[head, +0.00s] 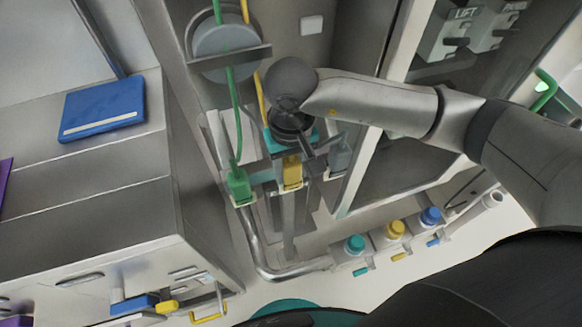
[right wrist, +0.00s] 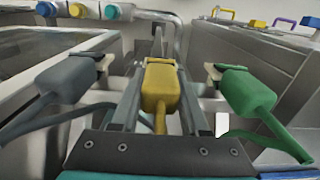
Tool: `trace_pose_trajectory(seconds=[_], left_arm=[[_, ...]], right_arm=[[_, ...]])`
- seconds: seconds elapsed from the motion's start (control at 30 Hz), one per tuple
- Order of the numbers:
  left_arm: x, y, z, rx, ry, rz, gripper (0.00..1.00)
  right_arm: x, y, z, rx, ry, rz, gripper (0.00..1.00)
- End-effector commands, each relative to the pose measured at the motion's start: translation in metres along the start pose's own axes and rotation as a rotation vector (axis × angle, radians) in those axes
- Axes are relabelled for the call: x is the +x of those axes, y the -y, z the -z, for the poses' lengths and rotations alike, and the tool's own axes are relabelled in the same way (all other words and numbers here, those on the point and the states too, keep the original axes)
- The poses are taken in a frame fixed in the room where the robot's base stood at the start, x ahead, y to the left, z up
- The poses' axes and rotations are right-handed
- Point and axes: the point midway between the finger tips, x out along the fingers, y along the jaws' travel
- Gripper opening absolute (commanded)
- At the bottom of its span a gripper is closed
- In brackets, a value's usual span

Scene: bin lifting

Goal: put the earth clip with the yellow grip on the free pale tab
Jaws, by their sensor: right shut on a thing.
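The earth clip with the yellow grip (head: 292,172) is between the fingers of my right gripper (head: 293,178), which is shut on it. In the right wrist view the yellow grip (right wrist: 160,88) sits centred between both fingers, its cable running back toward the palm. A pale edge shows at the clip's front end; I cannot tell whether the jaws are around the middle tab or only at it. A green clip (head: 238,185) sits on the tab to the left and a grey clip (head: 340,157) on the tab to the right. My left gripper is not in view.
Green and yellow cables run up to a round grey reel (head: 224,50). A metal pipe (head: 262,255) bends below the clips. Teal, yellow and blue knobs (head: 395,229) line the lower right. A grey cabinet (head: 90,225) stands at left. The neighbouring clips leave little side room.

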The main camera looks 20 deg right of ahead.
Motion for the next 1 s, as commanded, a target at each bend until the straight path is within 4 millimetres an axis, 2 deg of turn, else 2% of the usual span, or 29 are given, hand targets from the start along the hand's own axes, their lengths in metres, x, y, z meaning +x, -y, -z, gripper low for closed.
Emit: trace_pose_trajectory(seconds=[0.1,0.13,0.4,0.43,0.77,0.87,1.0], left_arm=[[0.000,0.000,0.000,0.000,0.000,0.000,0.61],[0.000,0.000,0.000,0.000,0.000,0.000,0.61],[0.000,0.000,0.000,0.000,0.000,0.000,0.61],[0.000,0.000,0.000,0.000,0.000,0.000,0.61],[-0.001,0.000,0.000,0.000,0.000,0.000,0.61],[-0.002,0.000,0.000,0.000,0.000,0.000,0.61],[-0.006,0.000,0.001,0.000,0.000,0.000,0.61]], right_arm=[[0.002,0.000,-0.001,0.000,0.003,-0.001,0.00],[0.002,0.000,-0.001,0.000,0.003,-0.001,0.47],[0.002,0.000,-0.001,0.000,0.003,0.000,0.77],[0.001,0.000,-0.001,0.000,0.002,0.000,0.79],[-0.004,0.000,0.000,-0.001,0.001,0.000,0.79],[-0.017,0.000,0.001,0.000,-0.002,0.000,0.79],[-0.047,0.000,0.001,0.000,-0.005,0.000,0.79]])
